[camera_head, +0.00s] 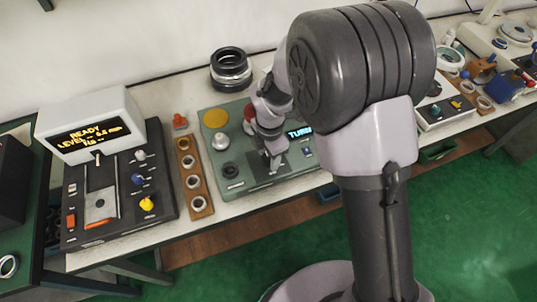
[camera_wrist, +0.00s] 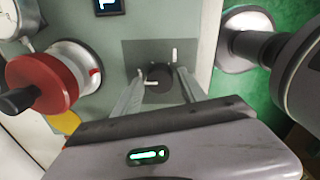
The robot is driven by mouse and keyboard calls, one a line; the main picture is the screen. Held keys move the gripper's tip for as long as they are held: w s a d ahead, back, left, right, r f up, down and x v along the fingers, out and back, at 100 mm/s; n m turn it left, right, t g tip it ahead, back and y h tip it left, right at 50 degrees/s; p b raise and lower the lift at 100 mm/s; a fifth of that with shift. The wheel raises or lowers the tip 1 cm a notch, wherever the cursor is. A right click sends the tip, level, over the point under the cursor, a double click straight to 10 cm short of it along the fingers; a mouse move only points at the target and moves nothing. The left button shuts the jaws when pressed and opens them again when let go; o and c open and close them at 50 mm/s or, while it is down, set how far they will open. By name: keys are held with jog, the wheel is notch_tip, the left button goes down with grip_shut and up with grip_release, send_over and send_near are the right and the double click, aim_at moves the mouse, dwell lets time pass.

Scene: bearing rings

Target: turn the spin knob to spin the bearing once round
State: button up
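The green-grey bearing test panel (camera_head: 262,181) lies on the bench in the head view, with a lit display (camera_head: 299,132) reading "TURN", partly covered by my arm. My gripper (camera_head: 275,163) points down over the dark grey plate on this panel. In the wrist view, my gripper (camera_wrist: 161,74) has its two fingers apart, one on each side of a small dark round knob (camera_wrist: 158,78). Narrow gaps seem to show beside the knob; contact is hard to tell. A white mark (camera_wrist: 174,55) lies just beyond the knob. A red wheel with a dark handle (camera_wrist: 40,84) is at left.
A grey readout box (camera_head: 92,127) stands at left with a switch panel. A wooden strip of rings (camera_head: 194,180) lies beside the test panel. Stacked dark rings (camera_head: 231,70) stand behind. A dial gauge (camera_wrist: 16,20) is near the red wheel. My arm blocks the bench's middle.

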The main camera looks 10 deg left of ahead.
grip_shut()
